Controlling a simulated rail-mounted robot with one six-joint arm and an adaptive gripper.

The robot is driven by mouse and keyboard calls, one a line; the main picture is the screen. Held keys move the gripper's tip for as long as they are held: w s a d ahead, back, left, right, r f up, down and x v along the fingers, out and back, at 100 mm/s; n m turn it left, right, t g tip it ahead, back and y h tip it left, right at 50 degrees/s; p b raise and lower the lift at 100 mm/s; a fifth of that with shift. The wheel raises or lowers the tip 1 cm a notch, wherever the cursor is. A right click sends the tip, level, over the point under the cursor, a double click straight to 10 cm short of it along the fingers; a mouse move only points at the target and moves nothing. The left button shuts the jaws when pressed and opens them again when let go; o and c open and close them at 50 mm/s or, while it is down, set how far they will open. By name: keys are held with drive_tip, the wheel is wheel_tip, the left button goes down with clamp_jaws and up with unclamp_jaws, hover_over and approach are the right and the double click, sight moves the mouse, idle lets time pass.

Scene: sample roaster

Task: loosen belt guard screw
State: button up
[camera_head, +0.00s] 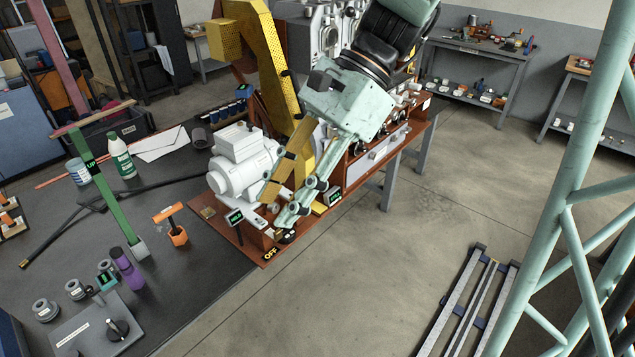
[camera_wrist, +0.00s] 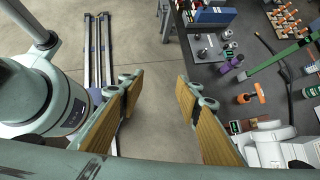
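The yellow belt guard (camera_head: 268,55), with perforated faces, rises behind the white motor (camera_head: 236,163) on the red-brown machine base. I cannot make out its screw. An orange T-handled tool (camera_head: 171,222) stands upright in an orange holder on the dark bench. The tool also shows in the wrist view (camera_wrist: 254,93). My gripper (camera_head: 279,207) hangs in front of the motor and the guard's lower part, hiding some of both. In the wrist view my gripper (camera_wrist: 159,79) has its two tan-padded fingers wide apart, with nothing between them but floor.
An OFF label (camera_head: 271,254) marks the machine base's front corner. The floor in front is mostly clear, with a metal rail frame (camera_head: 468,300) at right.

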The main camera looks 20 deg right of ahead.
drive_tip(key=w+d+f+m+t+y+p, duration=0.1)
drive_tip(key=w+f+m+y, duration=0.15)
drive_tip(key=w+m, duration=0.4)
drive_tip(key=w+f+m+t+y+p, duration=0.1)
drive_tip(key=w+f+m+y, duration=0.15)
drive_tip(key=w, duration=0.65)
drive_tip(key=w+d+f+m+t+y+p, duration=0.1)
drive_tip(key=w+d+f+m+t, duration=0.1)
drive_tip(key=w+d+f+m, duration=0.3)
drive_tip(key=w+d+f+m+t+y, duration=0.1)
drive_tip(key=w+d+f+m+t, duration=0.25)
drive_tip(key=w+m, duration=0.35)
drive_tip(key=w+d+f+m+t+h+p, duration=0.1)
drive_tip(key=w+d+f+m+t+h, duration=0.2)
drive_tip(key=d+f+m, duration=0.6)
drive_tip(key=w+d+f+m+t+h+p, duration=0.2)
drive_tip(key=w+d+f+m+t, duration=0.3)
drive_tip(key=d+f+m, duration=0.4)
drive_tip(key=d+f+t+h, duration=0.1)
drive_tip(key=d+f, duration=0.4)
drive_tip(key=f, duration=0.3)
drive_tip(key=shift+w+f+m+t, duration=0.15)
drive_tip(key=shift+w+m+t, duration=0.05)
drive_tip(key=shift+m+t, duration=0.2)
drive_tip(key=x, duration=1.4)
